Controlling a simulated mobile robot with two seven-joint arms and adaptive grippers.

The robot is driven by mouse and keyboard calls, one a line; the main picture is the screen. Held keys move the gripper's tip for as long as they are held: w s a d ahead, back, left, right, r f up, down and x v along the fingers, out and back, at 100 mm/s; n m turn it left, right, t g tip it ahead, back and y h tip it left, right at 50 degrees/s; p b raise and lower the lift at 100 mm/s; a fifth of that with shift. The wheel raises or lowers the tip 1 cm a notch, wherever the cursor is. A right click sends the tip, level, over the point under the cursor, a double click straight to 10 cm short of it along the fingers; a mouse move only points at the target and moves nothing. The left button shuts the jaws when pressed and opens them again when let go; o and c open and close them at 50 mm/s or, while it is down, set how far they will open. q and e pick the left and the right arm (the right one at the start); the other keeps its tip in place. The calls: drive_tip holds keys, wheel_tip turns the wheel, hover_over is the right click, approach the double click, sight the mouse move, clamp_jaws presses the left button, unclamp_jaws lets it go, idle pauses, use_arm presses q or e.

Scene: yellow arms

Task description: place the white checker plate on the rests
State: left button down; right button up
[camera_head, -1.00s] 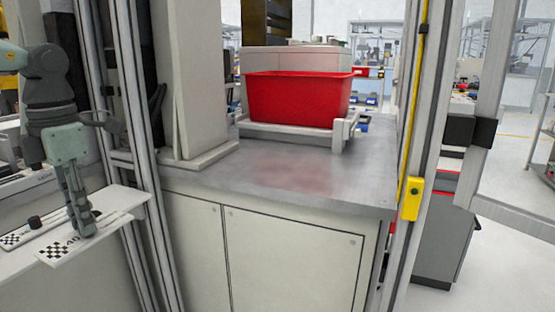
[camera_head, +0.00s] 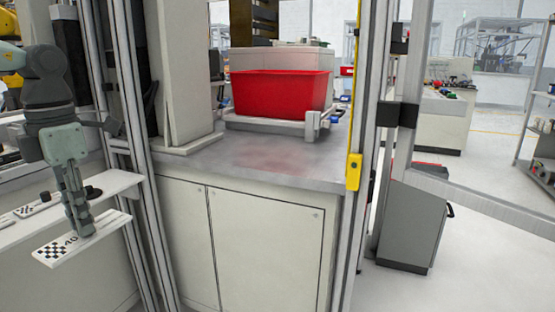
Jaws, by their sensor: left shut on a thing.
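The white checker plate (camera_head: 50,252) is at the lower left, a long white strip with a black checker patch and a printed number. My left gripper (camera_head: 82,230) points down and is shut on it, with the fingers over its middle. The plate appears roughly level, in front of a white shelf (camera_head: 118,182). Whether it touches the shelf is hard to tell. I cannot make out the rests. My right gripper is not in view.
A second checkered piece (camera_head: 27,210) and a black knob (camera_head: 45,196) are on the shelf. A grey-topped cabinet (camera_head: 250,240) with a red bin (camera_head: 280,95) stands in the middle. Metal frame posts (camera_head: 135,130) rise beside the plate. Open floor (camera_head: 480,250) lies at right.

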use_arm(q)
drive_tip(key=s+a+f+m, duration=0.2)
drive_tip(key=s+a, duration=0.3)
drive_tip(key=a, duration=0.8)
drive_tip(key=s+a+f+m, duration=0.1)
drive_tip(key=s+f+m, duration=0.3)
drive_tip(key=f, duration=0.5)
drive_tip(key=shift+a, duration=0.25)
drive_tip(key=shift+d+m, duration=0.1)
drive_tip(key=shift+m, duration=0.2)
